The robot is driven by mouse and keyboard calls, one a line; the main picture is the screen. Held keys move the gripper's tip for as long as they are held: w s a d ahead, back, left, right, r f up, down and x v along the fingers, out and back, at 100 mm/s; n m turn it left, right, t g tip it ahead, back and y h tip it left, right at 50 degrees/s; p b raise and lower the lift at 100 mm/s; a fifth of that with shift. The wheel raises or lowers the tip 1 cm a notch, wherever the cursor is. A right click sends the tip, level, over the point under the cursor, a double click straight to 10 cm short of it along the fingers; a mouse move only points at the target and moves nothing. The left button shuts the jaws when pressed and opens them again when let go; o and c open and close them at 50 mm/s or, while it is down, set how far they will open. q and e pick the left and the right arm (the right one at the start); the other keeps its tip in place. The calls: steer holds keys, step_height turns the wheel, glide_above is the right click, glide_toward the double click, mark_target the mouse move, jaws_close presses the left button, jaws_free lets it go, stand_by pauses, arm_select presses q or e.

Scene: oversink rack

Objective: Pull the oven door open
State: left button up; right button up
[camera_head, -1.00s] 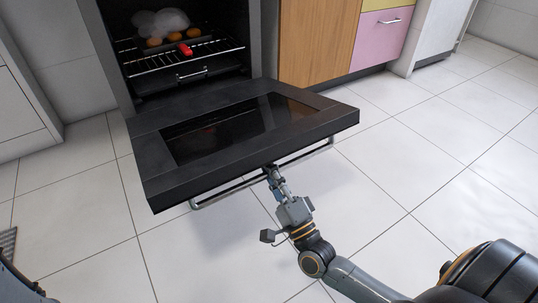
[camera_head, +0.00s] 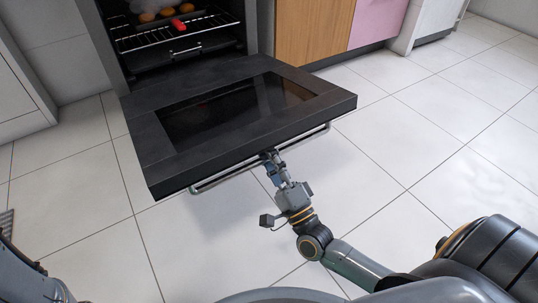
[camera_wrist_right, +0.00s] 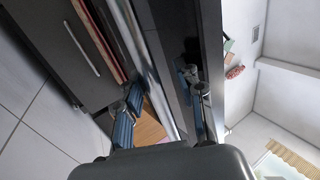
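The oven door (camera_head: 185,166) is swung far down, close to flat, and the oven cavity (camera_head: 165,67) is open behind it. A metal bar handle (camera_head: 212,181) runs along the door's front edge; it also crosses the right wrist view (camera_wrist_right: 148,62). My right gripper (camera_head: 268,155) is at the middle of this handle. In the right wrist view, its fingers (camera_wrist_right: 158,95) are spread on either side of the bar, with gaps beside it. Its fingertips are partly hidden under the door edge in the head view. My left gripper is out of view.
A wire rack (camera_head: 175,37) in the oven holds a tray with round orange-brown items and a red item (camera_head: 178,25). Wooden (camera_head: 310,30) and pink (camera_head: 375,22) cabinet fronts stand right of the oven. The tiled floor (camera_head: 420,150) is clear.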

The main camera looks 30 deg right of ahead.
steer(key=shift+s+f, duration=0.25)
steer(key=v, duration=1.1)
steer(key=shift+s, duration=0.2)
steer(key=shift+c, duration=0.2)
